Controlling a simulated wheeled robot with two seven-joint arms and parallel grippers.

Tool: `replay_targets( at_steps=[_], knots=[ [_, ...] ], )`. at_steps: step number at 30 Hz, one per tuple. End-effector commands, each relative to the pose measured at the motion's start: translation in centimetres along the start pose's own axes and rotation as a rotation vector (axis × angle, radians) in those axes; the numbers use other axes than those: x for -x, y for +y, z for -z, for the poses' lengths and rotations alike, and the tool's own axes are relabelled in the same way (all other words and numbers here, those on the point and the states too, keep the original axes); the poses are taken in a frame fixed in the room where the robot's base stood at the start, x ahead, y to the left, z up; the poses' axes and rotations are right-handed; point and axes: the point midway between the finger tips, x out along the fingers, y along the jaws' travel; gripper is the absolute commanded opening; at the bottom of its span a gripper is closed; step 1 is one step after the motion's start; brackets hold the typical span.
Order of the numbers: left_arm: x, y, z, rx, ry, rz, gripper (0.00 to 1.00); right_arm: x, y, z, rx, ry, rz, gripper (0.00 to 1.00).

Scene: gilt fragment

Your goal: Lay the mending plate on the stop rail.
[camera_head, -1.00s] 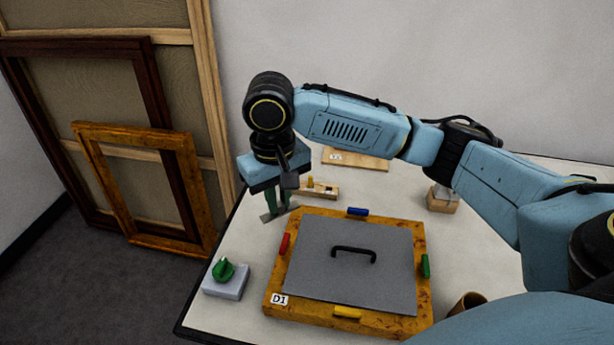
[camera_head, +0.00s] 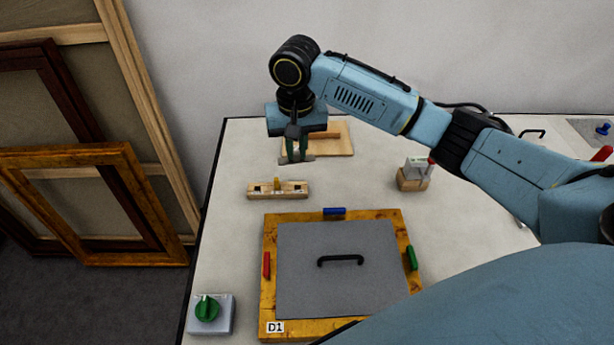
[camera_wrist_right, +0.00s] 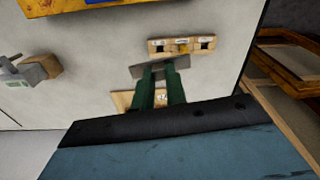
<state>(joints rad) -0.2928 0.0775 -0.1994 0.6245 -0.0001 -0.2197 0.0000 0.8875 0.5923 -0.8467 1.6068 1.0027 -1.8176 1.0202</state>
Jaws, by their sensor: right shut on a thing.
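My right gripper (camera_head: 297,150) has green fingers, shut on the mending plate (camera_head: 298,159), a thin grey flat piece. It is held over the near side of a wooden board (camera_head: 336,148) at the back of the table; I cannot tell the exact gap. In the right wrist view the plate (camera_wrist_right: 146,70) crosses the fingertips, between that board (camera_wrist_right: 121,98) and a short wooden bar (camera_wrist_right: 181,46). The bar (camera_head: 278,191) has dark square slots and a yellow peg, and lies nearer in the head view. I cannot tell which of the two is the stop rail. My left gripper is out of view.
A framed grey panel (camera_head: 305,270) with a black handle and coloured tabs fills the front. A green knob on a grey box (camera_head: 211,315) stands at front left. A wooden block with a grey device (camera_head: 414,175) stands right. Frames (camera_head: 100,160) lean left of the table.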

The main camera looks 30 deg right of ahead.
Motion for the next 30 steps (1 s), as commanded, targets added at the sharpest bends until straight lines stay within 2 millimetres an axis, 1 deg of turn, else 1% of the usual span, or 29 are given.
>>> replay_targets(
  at_steps=[1,3,6,8,12,15,22,27,30],
  knots=[
    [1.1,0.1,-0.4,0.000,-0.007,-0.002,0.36,-0.1,0.3,0.7,-0.049,-0.009,-0.003,0.00],
    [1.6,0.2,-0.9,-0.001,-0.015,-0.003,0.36,-0.7,0.8,1.5,-0.101,-0.012,-0.010,0.00],
    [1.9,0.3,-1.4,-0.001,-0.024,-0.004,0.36,-1.7,1.4,2.0,-0.147,-0.017,-0.019,0.00],
    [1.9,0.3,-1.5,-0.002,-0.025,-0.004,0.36,-2.8,1.6,2.1,-0.158,-0.018,-0.022,0.00],
    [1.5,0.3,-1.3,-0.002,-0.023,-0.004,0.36,-5.6,1.7,2.1,-0.160,-0.017,-0.024,0.00],
    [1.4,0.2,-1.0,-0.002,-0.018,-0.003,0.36,-7.1,1.7,2.1,-0.159,-0.016,-0.023,0.00],
    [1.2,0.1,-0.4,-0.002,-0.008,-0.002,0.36,-9.0,1.7,2.0,-0.157,-0.016,-0.021,0.00],
    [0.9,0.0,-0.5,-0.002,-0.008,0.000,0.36,-11.4,1.7,2.0,-0.157,-0.016,-0.022,0.00],
    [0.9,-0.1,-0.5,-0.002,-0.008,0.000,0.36,-11.8,1.7,2.0,-0.157,-0.014,-0.021,0.00]
  ],
)
